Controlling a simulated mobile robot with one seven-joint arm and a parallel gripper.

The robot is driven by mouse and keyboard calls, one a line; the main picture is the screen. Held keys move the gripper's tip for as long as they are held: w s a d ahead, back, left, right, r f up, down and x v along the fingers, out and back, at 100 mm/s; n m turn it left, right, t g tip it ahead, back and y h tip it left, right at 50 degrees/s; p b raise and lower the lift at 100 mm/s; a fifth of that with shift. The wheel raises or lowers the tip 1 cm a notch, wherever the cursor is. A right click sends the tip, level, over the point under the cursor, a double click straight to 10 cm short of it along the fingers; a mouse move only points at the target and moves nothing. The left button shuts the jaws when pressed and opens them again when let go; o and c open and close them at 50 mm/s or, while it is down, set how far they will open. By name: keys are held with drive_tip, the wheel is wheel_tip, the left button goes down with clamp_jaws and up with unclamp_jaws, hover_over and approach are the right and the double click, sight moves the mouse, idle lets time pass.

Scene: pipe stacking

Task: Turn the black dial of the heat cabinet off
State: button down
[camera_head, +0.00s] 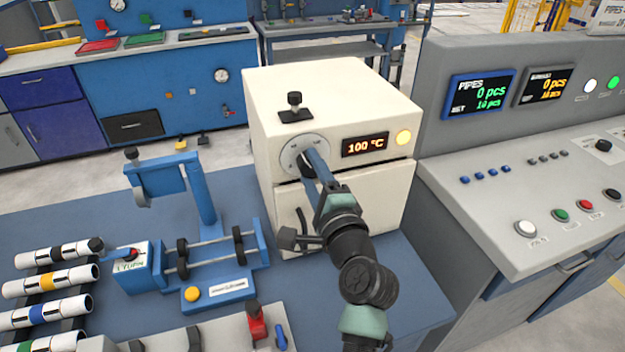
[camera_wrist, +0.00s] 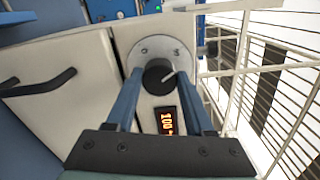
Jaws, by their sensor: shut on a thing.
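The cream heat cabinet (camera_head: 338,95) stands on the blue bench. Its black dial (camera_wrist: 158,77) sits on a round grey plate (camera_head: 290,152) and is mostly hidden by my fingers in the head view. A light pointer mark shows on the dial in the wrist view. The display (camera_head: 366,145) reads 100 °C, and the round lamp (camera_head: 403,138) beside it glows yellow. My gripper (camera_wrist: 159,84) has its two blue fingers on either side of the dial and is shut on it. It reaches the cabinet front from the right in the head view (camera_head: 308,160).
The cabinet door handle (camera_head: 301,222) is just below my gripper. A blue pipe fixture (camera_head: 205,195) and several banded white pipes (camera_head: 50,282) lie to the left. A grey control console (camera_head: 530,200) stands close on the right.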

drive_tip(key=n+b, duration=0.2)
drive_tip(key=n, duration=0.1)
drive_tip(key=n+b, duration=0.1)
drive_tip(key=shift+f+n, duration=0.3)
drive_tip(key=shift+n, duration=0.1)
drive_tip(key=n+b, duration=0.4)
drive_tip(key=shift+d+f, duration=0.1)
drive_tip(key=n+b, duration=0.3)
drive_tip(key=n, duration=0.2)
drive_tip(key=shift+n+b, duration=1.45)
drive_tip(key=shift+n, duration=0.35)
drive_tip(key=shift+c, duration=1.4)
unclamp_jaws()
drive_tip(key=shift+d, duration=0.1)
drive_tip(key=v, duration=1.3)
drive_tip(key=shift+r, duration=0.2)
